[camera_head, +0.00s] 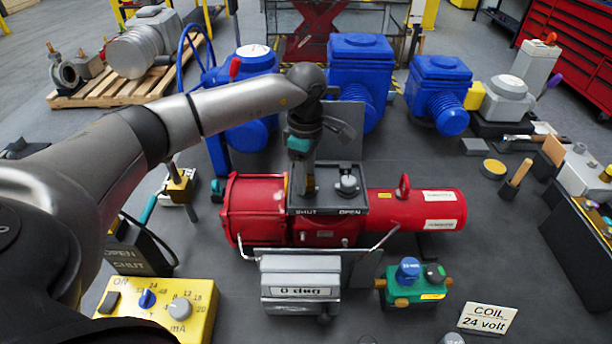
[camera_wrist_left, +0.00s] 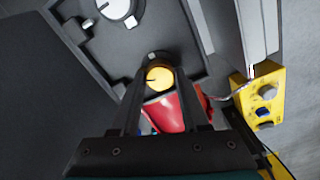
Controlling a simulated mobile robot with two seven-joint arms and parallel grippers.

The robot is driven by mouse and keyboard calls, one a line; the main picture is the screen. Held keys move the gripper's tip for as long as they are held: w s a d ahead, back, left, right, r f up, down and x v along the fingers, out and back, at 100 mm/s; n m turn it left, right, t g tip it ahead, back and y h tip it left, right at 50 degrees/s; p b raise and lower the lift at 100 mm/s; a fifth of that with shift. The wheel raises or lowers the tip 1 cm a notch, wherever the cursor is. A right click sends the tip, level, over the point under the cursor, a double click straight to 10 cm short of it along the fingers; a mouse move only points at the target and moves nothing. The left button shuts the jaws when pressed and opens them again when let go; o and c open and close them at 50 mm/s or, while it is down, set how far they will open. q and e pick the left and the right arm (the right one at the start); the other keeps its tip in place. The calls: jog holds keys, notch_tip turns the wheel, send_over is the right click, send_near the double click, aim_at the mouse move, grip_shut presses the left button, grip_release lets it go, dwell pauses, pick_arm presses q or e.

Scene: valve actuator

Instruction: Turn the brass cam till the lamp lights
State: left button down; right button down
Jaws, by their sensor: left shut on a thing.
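The brass cam (camera_wrist_left: 158,77) is a round gold disc with a dark mark, between my left fingertips in the left wrist view. My left gripper (camera_head: 303,192) reaches down from above and is shut on it; in the head view the gripper hides the cam. The cam sits in a dark box (camera_head: 358,208) marked SHUT and OPEN, on top of the red actuator (camera_head: 252,208). A grey cam (camera_head: 347,185) stands to its right in that box. A black box (camera_head: 130,250) marked OPEN and SHUT stands at the left; I cannot make out a lit lamp. My right gripper is out of view.
A yellow meter box (camera_head: 185,312) with knobs stands at front left. Blue actuators (camera_head: 360,65) stand behind.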

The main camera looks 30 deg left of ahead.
pick_arm(q)
jog(key=shift+n, duration=2.1)
jog(key=shift+c, duration=2)
grip_release()
notch_tip(320, 180, up, 15)
jog(key=b, duration=0.1)
jog(key=shift+r+b, duration=0.15)
jog(key=shift+b, duration=0.2)
jog(key=shift+s, duration=0.1)
